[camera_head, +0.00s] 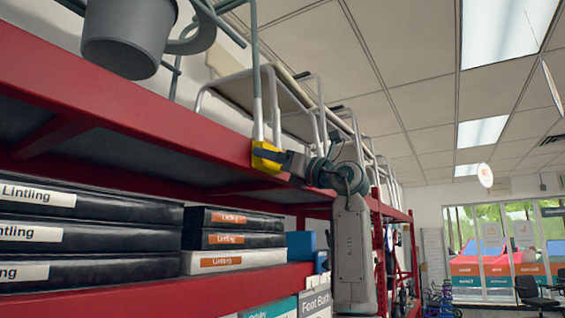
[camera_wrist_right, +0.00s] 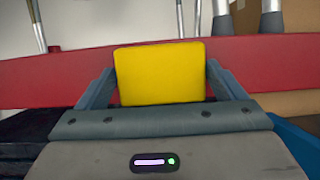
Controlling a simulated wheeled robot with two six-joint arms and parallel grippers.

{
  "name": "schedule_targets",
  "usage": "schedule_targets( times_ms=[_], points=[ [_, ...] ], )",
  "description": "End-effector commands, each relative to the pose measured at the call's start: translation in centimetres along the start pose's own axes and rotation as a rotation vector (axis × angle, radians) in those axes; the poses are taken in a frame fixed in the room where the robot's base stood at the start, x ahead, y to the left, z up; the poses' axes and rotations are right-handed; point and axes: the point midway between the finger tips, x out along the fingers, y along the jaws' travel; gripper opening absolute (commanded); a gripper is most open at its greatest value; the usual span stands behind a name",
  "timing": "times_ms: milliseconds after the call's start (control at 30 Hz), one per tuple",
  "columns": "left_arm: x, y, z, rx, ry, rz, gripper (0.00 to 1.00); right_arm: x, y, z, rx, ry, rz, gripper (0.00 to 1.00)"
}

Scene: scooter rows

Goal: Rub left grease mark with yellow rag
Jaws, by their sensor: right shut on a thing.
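The yellow rag (camera_head: 266,156) is a small block-like pad at the front face of the upper red shelf beam (camera_head: 150,110). My right gripper (camera_head: 283,162) is shut on the rag, coming in from the right. In the right wrist view the rag (camera_wrist_right: 160,72) sits between the fingers of my right gripper (camera_wrist_right: 160,86), with the red beam (camera_wrist_right: 270,65) right behind it. The rag looks to be at the beam, but I cannot tell if it presses on it. No grease mark shows; the rag may hide it. My left gripper is not in view.
Walker frames (camera_head: 258,100) and a grey bucket (camera_head: 127,38) stand on the upper shelf. Black boxes (camera_head: 80,235) labelled Lintling and a blue box (camera_head: 301,245) fill the shelf below. Open room lies to the right, towards windows (camera_head: 500,245).

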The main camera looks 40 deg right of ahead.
Motion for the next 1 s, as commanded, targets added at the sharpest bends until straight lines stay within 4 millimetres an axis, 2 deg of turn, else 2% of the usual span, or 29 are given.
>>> schedule_targets(
  times_ms=[433, 767, 1000],
  points=[
    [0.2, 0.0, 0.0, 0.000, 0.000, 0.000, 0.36, -0.1, 3.1, -0.1, 0.001, 0.002, 0.003, 0.72],
    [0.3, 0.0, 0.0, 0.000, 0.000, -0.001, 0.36, -0.1, 4.5, 0.0, 0.001, 0.001, 0.003, 0.72],
    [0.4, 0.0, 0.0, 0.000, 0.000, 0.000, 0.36, -0.2, 6.6, 0.0, 0.001, 0.001, 0.003, 0.72]
  ],
)
